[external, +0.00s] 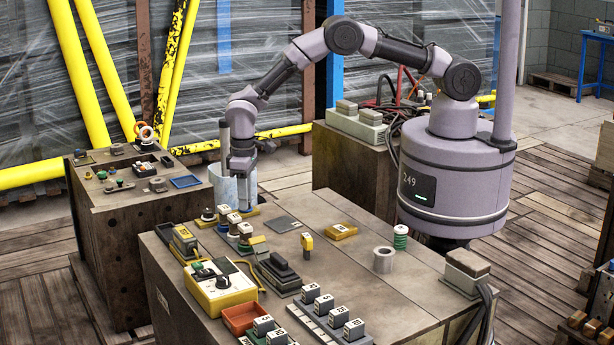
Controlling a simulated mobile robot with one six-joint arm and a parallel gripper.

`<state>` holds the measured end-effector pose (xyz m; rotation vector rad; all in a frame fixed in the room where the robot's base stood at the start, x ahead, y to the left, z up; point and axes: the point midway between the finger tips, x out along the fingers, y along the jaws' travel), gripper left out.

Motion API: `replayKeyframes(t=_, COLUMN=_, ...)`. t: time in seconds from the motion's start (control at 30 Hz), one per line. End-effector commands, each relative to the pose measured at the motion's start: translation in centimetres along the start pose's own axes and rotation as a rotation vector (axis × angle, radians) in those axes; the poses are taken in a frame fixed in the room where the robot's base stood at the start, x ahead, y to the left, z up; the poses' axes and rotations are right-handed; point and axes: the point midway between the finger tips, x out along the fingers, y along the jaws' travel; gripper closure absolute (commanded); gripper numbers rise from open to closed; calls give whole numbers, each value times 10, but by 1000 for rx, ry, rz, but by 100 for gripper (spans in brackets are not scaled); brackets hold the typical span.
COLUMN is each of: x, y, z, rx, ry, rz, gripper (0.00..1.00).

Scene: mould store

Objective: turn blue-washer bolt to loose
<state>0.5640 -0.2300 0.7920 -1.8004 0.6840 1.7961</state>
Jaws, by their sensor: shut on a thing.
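My gripper (243,203) points straight down at the back left of the near bench, with its fingers low over a small fixture.
A dark knob (208,214) and several tagged blocks stand close around my gripper. A yellow control box (220,288) is in front. A pale blue cylinder (217,186) stands behind. The middle of the bench (345,270) is mostly clear; a grey ring (384,261) sits right.

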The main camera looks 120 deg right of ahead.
Motion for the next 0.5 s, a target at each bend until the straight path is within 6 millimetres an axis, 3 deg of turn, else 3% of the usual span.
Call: replayKeyframes(t=0.5, x=2, y=1, z=2, rx=-484, ry=-7, rz=0, gripper=100)
